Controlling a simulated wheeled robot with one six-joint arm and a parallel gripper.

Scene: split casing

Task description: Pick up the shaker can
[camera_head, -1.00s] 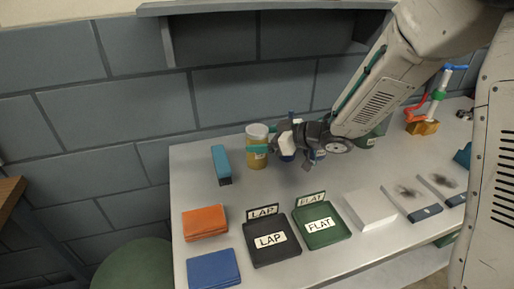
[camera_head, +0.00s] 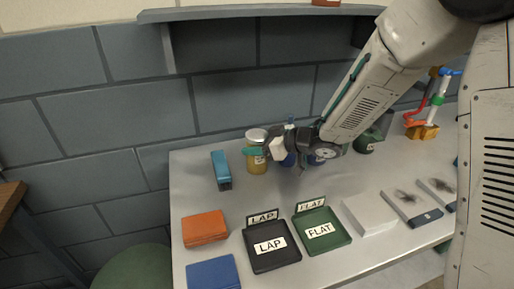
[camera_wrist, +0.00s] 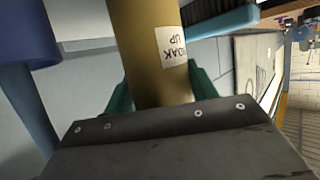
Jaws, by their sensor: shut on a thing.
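The shaker can (camera_head: 257,166) is a yellow cylinder with a pale lid, upright at the back of the table. In the wrist view the can (camera_wrist: 148,40) fills the upper middle, with a white label that partly reads "OAK UP", upside down. My gripper (camera_head: 256,152) reaches it from the right. Its green fingers (camera_wrist: 160,92) stand on both sides of the can, shut on it. Whether the can's base is clear of the table I cannot tell.
A dark green can (camera_head: 366,143) is farther right. Black LAP (camera_head: 272,264) and green FLAT (camera_head: 340,239) trays, orange (camera_head: 205,229) and blue (camera_head: 213,273) stacks lie in front.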

